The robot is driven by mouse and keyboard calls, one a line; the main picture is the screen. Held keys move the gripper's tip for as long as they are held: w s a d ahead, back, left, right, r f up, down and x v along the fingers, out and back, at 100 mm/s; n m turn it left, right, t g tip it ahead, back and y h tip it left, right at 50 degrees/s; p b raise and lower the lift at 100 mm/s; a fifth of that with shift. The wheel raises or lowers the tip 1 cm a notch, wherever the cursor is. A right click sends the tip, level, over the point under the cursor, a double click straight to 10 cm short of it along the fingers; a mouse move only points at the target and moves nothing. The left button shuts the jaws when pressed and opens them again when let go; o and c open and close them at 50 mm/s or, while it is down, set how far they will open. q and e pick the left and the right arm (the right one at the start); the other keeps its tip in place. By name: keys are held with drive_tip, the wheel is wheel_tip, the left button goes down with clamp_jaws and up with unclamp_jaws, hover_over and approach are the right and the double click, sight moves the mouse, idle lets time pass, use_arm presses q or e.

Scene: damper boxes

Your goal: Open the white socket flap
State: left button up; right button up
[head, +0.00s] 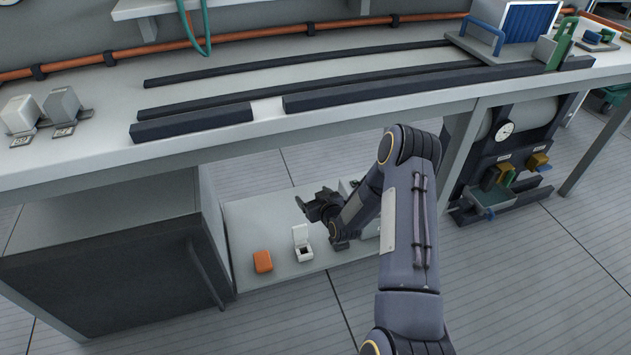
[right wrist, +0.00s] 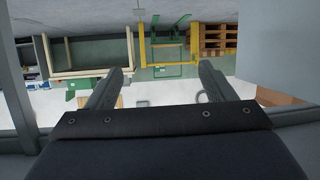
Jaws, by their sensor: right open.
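The white socket box (head: 303,254) is on the low pale shelf under the bench in the head view. Its white flap (head: 300,235) stands raised at the back, and a dark opening shows in the box in front of it. My right gripper (head: 312,208) is above and behind the box, apart from the flap. In the right wrist view its two fingers (right wrist: 157,88) are spread with nothing between them. The socket does not show in the right wrist view. My left gripper is not in view.
An orange box (head: 262,261), its lid down, sits left of the white one. A grey cabinet (head: 105,270) bounds the shelf (head: 250,215) on the left. The bench top (head: 200,150) overhangs it. Grey boxes (head: 370,230) stand right of my gripper, partly hidden by my arm.

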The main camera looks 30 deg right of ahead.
wheel_tip(320, 180, up, 7)
drive_tip(key=s+p, duration=0.1)
drive_tip(key=shift+a+f+g+p, duration=0.15)
drive_tip(key=shift+g+p, duration=0.15)
idle(0.4)
drive_tip(key=s+a+r+g+y, duration=0.1)
drive_tip(key=s+a+r+g, duration=0.15)
drive_tip(key=s+r, duration=0.45)
drive_tip(key=s+a+r+g+y, duration=0.1)
drive_tip(key=s+a+r, duration=0.2)
drive_tip(key=r, duration=0.8)
drive_tip(key=s+a+r+g+y, duration=0.2)
drive_tip(key=s+a, duration=0.4)
drive_tip(key=s, duration=0.7)
drive_tip(key=s+a+r+g+y, duration=0.15)
drive_tip(key=s+a, duration=0.35)
drive_tip(key=s, duration=0.7)
wheel_tip(320, 180, up, 27)
drive_tip(key=p, duration=2.6)
drive_tip(key=shift+s+a+m+p, duration=0.25)
drive_tip(key=shift+s+m+p, duration=0.05)
drive_tip(key=shift+s+p, duration=0.15)
